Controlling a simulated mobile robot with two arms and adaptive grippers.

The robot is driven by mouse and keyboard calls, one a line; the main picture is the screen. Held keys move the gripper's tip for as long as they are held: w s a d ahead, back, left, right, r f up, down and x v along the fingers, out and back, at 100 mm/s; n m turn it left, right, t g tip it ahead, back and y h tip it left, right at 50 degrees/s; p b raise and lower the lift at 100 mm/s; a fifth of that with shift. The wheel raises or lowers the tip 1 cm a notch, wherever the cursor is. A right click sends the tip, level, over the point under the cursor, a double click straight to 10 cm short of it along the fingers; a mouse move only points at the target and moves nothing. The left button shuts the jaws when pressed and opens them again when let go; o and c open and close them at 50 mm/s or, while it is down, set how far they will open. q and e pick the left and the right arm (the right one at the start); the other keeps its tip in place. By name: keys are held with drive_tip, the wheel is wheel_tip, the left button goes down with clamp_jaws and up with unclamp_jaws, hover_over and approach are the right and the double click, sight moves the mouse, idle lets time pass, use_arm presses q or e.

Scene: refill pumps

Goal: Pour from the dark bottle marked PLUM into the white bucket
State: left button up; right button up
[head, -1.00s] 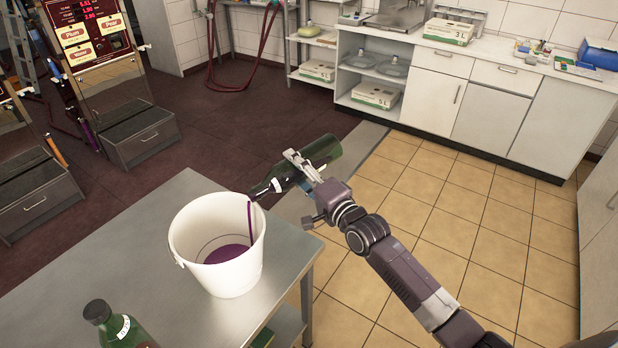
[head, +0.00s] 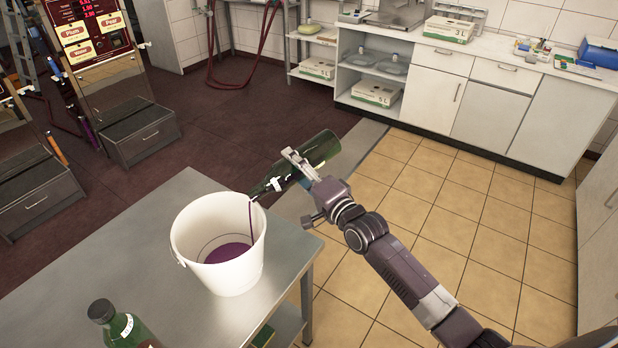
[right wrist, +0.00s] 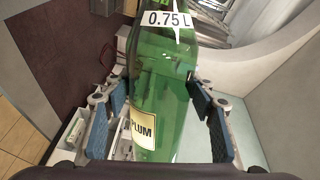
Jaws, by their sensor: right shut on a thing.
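The dark green bottle (head: 317,152) is tilted neck-down over the right rim of the white bucket (head: 233,278). My right gripper (head: 296,164) is shut around it. In the right wrist view the bottle (right wrist: 160,90) is between the two finger pads, with a label reading PLUM and a 0.75 L mark. A thin purple stream runs from its mouth into the bucket, where a purple pool (head: 230,252) covers part of the bottom. The bucket stands upright on the metal table (head: 150,240). My left gripper is not in view.
Another green bottle (head: 115,322) with a white label stands at the table's near left. Dispensers with drawers (head: 140,130) stand at the back left. A white counter (head: 480,80) lines the back wall. The tiled floor right of the table is clear.

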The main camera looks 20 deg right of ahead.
drive_tip(key=shift+r, duration=0.2)
drive_tip(key=shift+a+r+p, duration=0.1)
drive_tip(key=shift+r+p, duration=0.05)
drive_tip(key=shift+p, duration=0.15)
drive_tip(key=shift+a+r+n+p, duration=0.2)
drive_tip(key=shift+r+n+p, duration=0.4)
drive_tip(key=shift+p, duration=0.1)
drive_tip(key=f+m+b, duration=0.1)
drive_tip(key=f+b, duration=0.1)
drive_tip(key=d+f+m+b, duration=0.1)
drive_tip(key=f+m, duration=0.1)
drive_tip(key=shift+w+d+f+b, duration=0.1)
drive_tip(key=shift+w+f+b, duration=0.1)
drive_tip(key=shift+b, duration=0.2)
drive_tip(key=f+m+b, duration=0.1)
drive_tip(key=m, duration=0.3)
drive_tip(key=d+f+m+b, duration=0.1)
drive_tip(key=f+m+b, duration=0.1)
drive_tip(key=m, duration=0.3)
drive_tip(key=d+f+m+b, duration=0.1)
drive_tip(key=f+m, duration=0.1)
drive_tip(key=m, duration=0.3)
drive_tip(key=shift+w+f, duration=0.15)
drive_tip(key=shift+f, duration=0.1)
